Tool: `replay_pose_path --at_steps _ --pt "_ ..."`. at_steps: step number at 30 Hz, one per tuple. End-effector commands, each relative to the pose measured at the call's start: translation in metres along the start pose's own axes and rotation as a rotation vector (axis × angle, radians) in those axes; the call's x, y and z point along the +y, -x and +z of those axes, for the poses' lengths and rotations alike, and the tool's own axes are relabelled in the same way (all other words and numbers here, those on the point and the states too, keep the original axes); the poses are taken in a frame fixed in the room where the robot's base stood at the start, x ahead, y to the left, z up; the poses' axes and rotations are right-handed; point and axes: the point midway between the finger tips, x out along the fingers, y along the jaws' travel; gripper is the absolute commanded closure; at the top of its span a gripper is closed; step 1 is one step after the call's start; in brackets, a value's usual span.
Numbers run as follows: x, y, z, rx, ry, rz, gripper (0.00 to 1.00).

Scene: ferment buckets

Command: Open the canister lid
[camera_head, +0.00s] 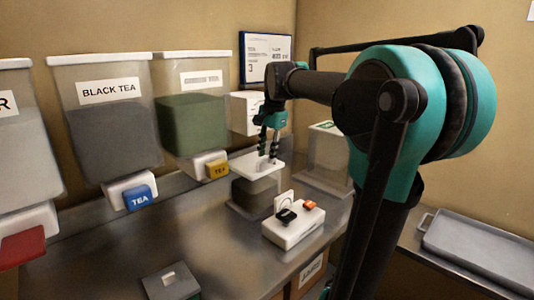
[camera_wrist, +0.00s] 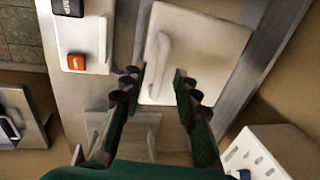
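The canister (camera_head: 254,197) is a squat, see-through box with dark contents on the steel counter. Its flat white lid (camera_head: 243,160) is on it; the lid (camera_wrist: 215,45) also shows in the wrist view, with a raised white handle (camera_wrist: 162,55). My gripper (camera_head: 267,152) is over the lid, pointing down. In the wrist view my gripper (camera_wrist: 158,76) is open, its two dark fingers apart on either side of the handle's near end. Nothing is held. I cannot tell whether the fingers touch the handle or lid.
A white device (camera_head: 290,232) with black and orange parts stands in front right. Another clear canister (camera_head: 327,155) is behind right. Tea dispensers (camera_head: 105,120) line the left wall. A grey lidded container (camera_head: 171,284) is in front. A metal tray (camera_head: 485,250) lies right. Counter between is clear.

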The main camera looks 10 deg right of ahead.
Motion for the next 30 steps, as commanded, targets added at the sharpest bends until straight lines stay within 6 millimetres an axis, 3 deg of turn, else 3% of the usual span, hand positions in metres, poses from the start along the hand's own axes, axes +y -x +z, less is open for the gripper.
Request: replay_pose_path --at_steps 9,17,30 --pt "0.0 -0.003 0.0001 0.0 0.0 0.0 0.69" --pt "0.0 -0.0028 0.0001 0.0 0.0 0.0 1.0" --pt "-0.0004 -0.0024 0.0003 0.0 0.001 0.002 1.0"
